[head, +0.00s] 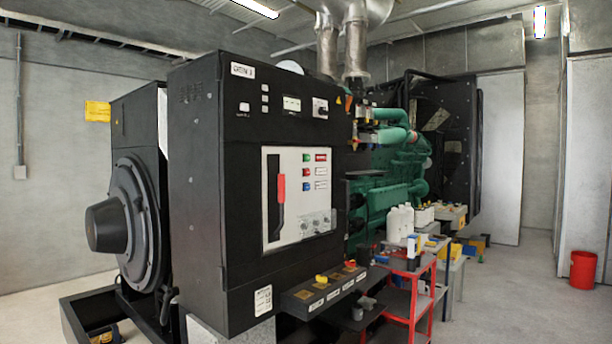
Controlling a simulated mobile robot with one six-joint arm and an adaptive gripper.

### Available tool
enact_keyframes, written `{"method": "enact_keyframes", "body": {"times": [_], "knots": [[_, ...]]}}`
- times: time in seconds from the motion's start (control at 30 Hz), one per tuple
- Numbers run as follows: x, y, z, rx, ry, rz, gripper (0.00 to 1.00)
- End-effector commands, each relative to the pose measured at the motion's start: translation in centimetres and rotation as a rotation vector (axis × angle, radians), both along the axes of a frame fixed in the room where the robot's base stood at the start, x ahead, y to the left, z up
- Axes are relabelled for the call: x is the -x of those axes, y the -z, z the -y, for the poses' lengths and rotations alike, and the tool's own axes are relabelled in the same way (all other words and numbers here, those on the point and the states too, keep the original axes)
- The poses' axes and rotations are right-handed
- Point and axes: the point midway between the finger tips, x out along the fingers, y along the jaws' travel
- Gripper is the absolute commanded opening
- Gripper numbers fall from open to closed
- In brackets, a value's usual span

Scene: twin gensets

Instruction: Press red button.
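A small red button (306,172) is on the white panel (292,238) set in the front of the black control cabinet (240,165). It sits in a short column, between a green button (306,157) above and a blue button (306,187) below. Small labels stand to the right of these buttons. A long red handle (281,190) is on the left part of the same panel. My gripper is not in view, and nothing covers the red button.
A red bucket (583,270) stands far right. The floor at right is open.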

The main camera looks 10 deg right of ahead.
Motion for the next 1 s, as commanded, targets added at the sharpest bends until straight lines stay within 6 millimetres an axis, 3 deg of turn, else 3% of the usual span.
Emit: {"method": "enact_keyframes", "body": {"times": [0.2,0.8,1.0], "knots": [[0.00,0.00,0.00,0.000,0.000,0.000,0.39],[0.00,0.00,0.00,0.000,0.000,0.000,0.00],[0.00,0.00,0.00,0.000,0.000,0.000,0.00]]}}
